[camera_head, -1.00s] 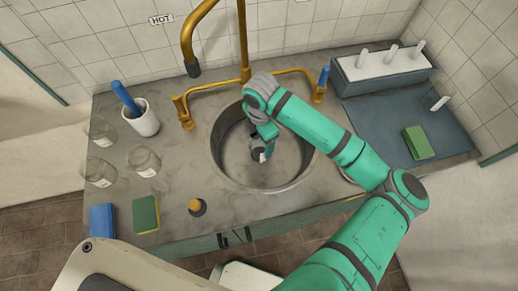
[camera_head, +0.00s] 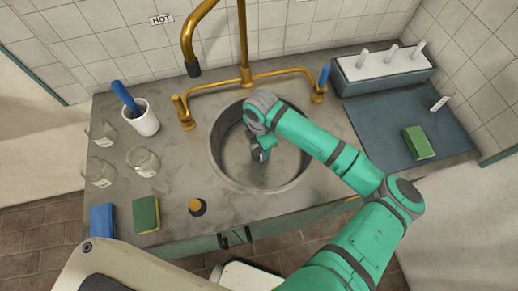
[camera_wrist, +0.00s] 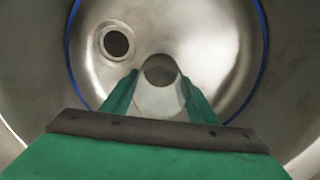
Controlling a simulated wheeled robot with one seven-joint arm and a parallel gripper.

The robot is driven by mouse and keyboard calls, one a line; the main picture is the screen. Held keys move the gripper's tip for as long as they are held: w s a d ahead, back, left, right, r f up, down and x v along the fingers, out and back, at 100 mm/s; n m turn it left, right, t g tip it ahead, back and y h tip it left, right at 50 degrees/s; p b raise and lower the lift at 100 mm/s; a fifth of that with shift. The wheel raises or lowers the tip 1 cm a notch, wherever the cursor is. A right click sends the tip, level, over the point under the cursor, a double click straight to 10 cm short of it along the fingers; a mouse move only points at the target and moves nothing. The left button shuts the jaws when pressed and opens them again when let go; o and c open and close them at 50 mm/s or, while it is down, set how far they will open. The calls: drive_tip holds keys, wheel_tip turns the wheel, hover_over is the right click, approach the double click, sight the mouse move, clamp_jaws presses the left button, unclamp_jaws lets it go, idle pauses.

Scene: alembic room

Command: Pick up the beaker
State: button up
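My gripper (camera_head: 263,153) points down into the round metal sink (camera_head: 228,178). In the wrist view my two green fingers (camera_wrist: 159,75) stand apart. A pale, round-topped shape (camera_wrist: 160,72) shows between them, over the sink floor. It may be the beaker, but its outline is unclear, and I see no firm grip on it. In the head view my wrist hides most of that spot. Several clear glass vessels stand on the counter at the left, among them one at the front left (camera_head: 100,173) and one to its right (camera_head: 144,161).
A brass tap (camera_head: 243,45) rises behind the sink. A white cup (camera_head: 145,122) with a blue-handled tool, sponges (camera_head: 146,214) and a yellow-topped item (camera_head: 197,207) sit left. A rack (camera_head: 385,68) and a dark mat (camera_head: 385,110) with a green sponge (camera_head: 418,142) lie right.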

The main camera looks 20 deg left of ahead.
drive_tip(key=shift+c, duration=0.8)
drive_tip(key=shift+r, duration=0.25)
wheel_tip(320, 180, up, 9)
drive_tip(key=shift+r, duration=0.15)
idle(0.6)
drive_tip(key=shift+r, duration=0.1)
drive_tip(key=shift+r+t+h, duration=0.15)
drive_tip(key=shift+t+h, duration=0.7)
drive_tip(key=shift+h, duration=0.15)
drive_tip(key=shift+r+t+h, duration=0.1)
drive_tip(key=shift+t+h, duration=0.75)
drive_tip(key=shift+h, duration=0.15)
